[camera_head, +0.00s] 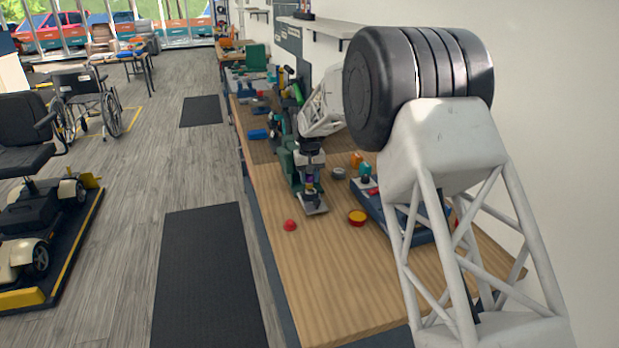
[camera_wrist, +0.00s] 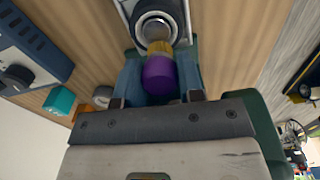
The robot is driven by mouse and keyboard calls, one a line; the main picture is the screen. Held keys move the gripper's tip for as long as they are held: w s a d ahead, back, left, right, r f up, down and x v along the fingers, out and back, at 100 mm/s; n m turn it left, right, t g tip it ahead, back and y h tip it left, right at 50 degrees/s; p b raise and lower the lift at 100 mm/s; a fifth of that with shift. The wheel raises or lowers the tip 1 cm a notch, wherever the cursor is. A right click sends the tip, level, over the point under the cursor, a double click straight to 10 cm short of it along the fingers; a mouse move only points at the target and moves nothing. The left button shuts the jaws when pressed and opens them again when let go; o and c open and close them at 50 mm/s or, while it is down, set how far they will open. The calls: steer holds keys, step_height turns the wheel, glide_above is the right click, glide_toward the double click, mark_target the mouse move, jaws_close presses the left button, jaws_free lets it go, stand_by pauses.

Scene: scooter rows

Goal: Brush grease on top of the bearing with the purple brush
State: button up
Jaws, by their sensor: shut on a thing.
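My gripper (camera_wrist: 158,78) is shut on the purple brush (camera_wrist: 160,73), gripping its purple handle between the two fingers. The brush also shows in the head view (camera_head: 309,184), pointing down. Its yellowish ferrule (camera_wrist: 160,48) and dark bristles lie over the round metal bearing (camera_wrist: 178,22) in the wrist view. The bearing sits on a grey plate (camera_head: 314,209) on the bench. I cannot tell whether the bristles touch it.
The wooden bench (camera_head: 300,270) is clear towards its near end. A small red object (camera_head: 290,225) lies left of the plate. A blue tray (camera_head: 390,215), a grey round part (camera_head: 339,173) and teal (camera_head: 365,170) and orange items are to the right. Tools crowd the bench farther back.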

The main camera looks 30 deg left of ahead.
steer(key=shift+s+a+r, duration=0.1)
steer(key=shift+s, duration=0.1)
steer(key=shift+s+d+r, duration=0.1)
steer(key=shift+s+d, duration=0.7)
steer(key=shift+s, duration=0.1)
steer(key=shift+s+d, duration=0.45)
steer(key=shift+d, duration=0.2)
step_height(320, 180, up, 6)
stand_by(0.6)
steer(key=shift+r, duration=1.45)
steer(key=shift+f, duration=0.1)
